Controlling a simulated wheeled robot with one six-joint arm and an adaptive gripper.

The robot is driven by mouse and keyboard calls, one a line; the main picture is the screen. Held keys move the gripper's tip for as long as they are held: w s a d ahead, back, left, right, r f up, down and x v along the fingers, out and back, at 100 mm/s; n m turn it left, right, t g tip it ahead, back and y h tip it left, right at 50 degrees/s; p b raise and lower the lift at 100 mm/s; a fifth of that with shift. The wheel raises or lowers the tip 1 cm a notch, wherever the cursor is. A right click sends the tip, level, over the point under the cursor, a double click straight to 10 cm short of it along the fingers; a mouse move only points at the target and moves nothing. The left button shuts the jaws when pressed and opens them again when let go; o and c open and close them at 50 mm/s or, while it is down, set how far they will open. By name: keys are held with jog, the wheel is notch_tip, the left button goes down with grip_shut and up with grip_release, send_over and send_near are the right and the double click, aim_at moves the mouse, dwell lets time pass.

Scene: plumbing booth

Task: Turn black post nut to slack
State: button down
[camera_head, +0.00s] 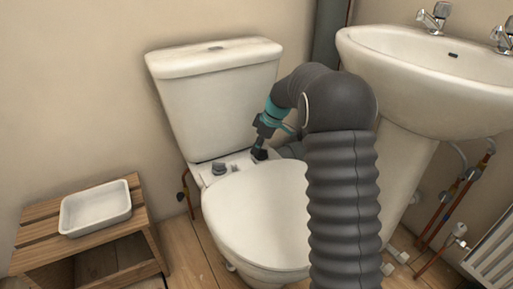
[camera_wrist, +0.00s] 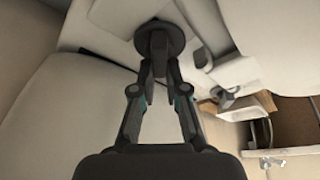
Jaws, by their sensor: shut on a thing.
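The black post nut (camera_wrist: 165,30) is a dark round piece at the top middle of the wrist view, at the back of the toilet bowl. My gripper (camera_wrist: 158,68) is shut on its narrow part, with the fingers meeting just below the wide disc. In the head view my gripper (camera_head: 260,152) points down at the right end of the ledge between cistern and lid. There the nut is mostly hidden by the fingers. A second, greyer post nut (camera_head: 219,168) stands free at the left end of the ledge.
The toilet lid (camera_head: 255,215) lies down in front of the ledge, and the cistern (camera_head: 220,100) rises behind. A sink (camera_head: 430,75) stands close on the right. A wooden crate (camera_head: 120,255) with a white tray (camera_head: 95,208) is at the left. Copper pipes (camera_head: 440,205) run at the right.

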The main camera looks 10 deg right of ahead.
aim_at(270, 158)
jog(key=shift+d, duration=0.2)
jog(key=c, duration=1.1)
grip_release()
jog(key=shift+d+f, duration=0.1)
jog(key=shift+c, duration=0.2)
jog(key=shift+a, duration=0.2)
jog(key=v, duration=1.2)
